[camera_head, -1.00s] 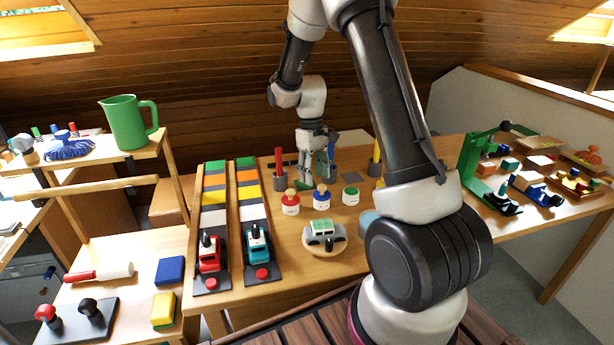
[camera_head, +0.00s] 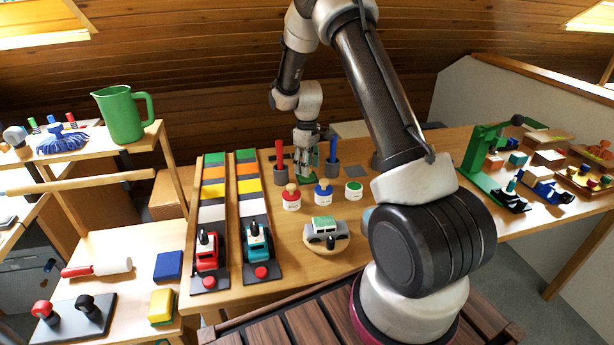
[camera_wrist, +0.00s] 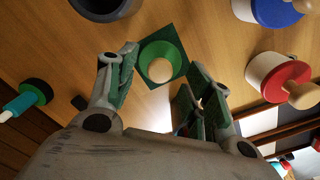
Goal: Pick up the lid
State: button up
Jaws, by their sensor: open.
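The green lid (camera_wrist: 167,49) has a round wooden knob and rests on a dark green square (camera_wrist: 180,34) on the table in the wrist view. My gripper (camera_wrist: 160,70) is open, with its fingers on either side of the lid in that picture. Nothing is held, and I cannot tell the height of the fingertips above the lid. In the head view my gripper (camera_head: 305,172) is low over the back of the table, and the lid is hidden there. A white jar with a green top (camera_head: 353,194) and no knob stands to the right.
A red-lidded jar (camera_head: 291,198) and a blue-lidded jar (camera_head: 323,194) stand close in front. Grey holders with a red rod (camera_head: 280,174) and a blue rod (camera_head: 333,167) flank my gripper. A toy car (camera_head: 323,228) is nearer. Striped boards (camera_head: 212,213) lie left.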

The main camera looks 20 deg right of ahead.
notch_tip(320, 180, down, 3)
jog(key=shift+r, duration=0.2)
jog(key=c, duration=1)
